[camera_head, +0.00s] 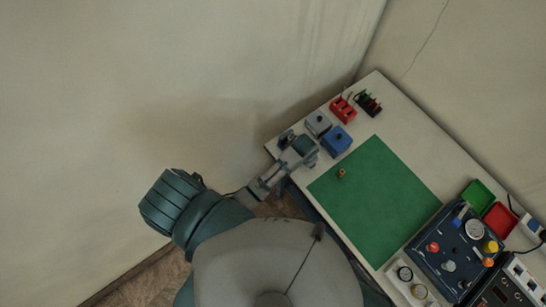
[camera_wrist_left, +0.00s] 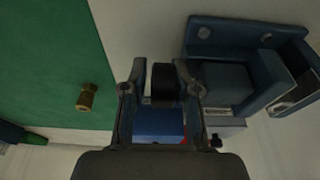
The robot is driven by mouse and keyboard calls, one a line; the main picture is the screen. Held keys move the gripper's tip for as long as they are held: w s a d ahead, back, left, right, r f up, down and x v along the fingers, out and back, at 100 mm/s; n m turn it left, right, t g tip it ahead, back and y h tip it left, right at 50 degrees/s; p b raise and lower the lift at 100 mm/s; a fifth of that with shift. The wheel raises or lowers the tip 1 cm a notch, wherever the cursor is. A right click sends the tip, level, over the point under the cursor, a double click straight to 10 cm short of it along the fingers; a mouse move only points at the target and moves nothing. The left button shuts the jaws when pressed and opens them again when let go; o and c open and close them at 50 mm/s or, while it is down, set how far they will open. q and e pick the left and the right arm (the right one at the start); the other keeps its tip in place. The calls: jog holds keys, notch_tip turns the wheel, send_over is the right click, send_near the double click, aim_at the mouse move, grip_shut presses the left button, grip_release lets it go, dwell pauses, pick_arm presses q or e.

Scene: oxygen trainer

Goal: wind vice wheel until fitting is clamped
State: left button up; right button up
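The blue-grey vice (camera_wrist_left: 245,75) shows at the right of the left wrist view, with its jaws partly in shadow. In the head view it sits at the bench's left corner (camera_head: 286,138), partly hidden by my left gripper (camera_head: 304,150). A dark round part, which looks like the vice wheel (camera_wrist_left: 164,82), lies between the two fingers of my left gripper (camera_wrist_left: 160,75). The fingers are apart, with a narrow gap visible beside it; firm contact cannot be seen. A brass fitting (camera_head: 341,173) is on the green mat (camera_head: 385,200), apart from the vice; it also shows in the left wrist view (camera_wrist_left: 86,97). My right gripper is out of view.
A blue box (camera_head: 336,140), a grey box (camera_head: 318,123) and a red holder (camera_head: 343,108) stand close to my left gripper. A dark control panel (camera_head: 455,250) and green and red trays (camera_head: 478,196) are at the right. Most of the mat is clear.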

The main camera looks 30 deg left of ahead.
pick_arm(q)
jog(key=t, duration=0.1)
jog(key=t+h, duration=0.1)
jog(key=t, duration=0.3)
jog(key=shift+w+r+h, duration=0.1)
jog(key=shift+r+h, duration=0.2)
jog(key=shift+h, duration=0.1)
jog(key=shift+d+f+t+h, duration=0.15)
jog(key=shift+t+h, duration=0.15)
jog(key=shift+t, duration=0.7)
jog(key=shift+f+t+h+b, duration=0.1)
jog(key=shift+t+h+b, duration=0.35)
jog(key=shift+t, duration=0.45)
jog(key=t+b, duration=0.2)
jog(key=b, duration=0.2)
jog(key=t+h+b, duration=0.1)
jog(key=b, duration=0.3)
jog(key=t+h+b, duration=0.1)
jog(key=t+b, duration=0.1)
jog(key=b, duration=0.2)
jog(key=shift+f+t, duration=0.25)
jog(key=shift+t, duration=0.05)
jog(key=r+v, duration=0.1)
jog(key=v, duration=1.6)
jog(key=shift+s+b, duration=0.35)
jog(key=shift+r, duration=0.1)
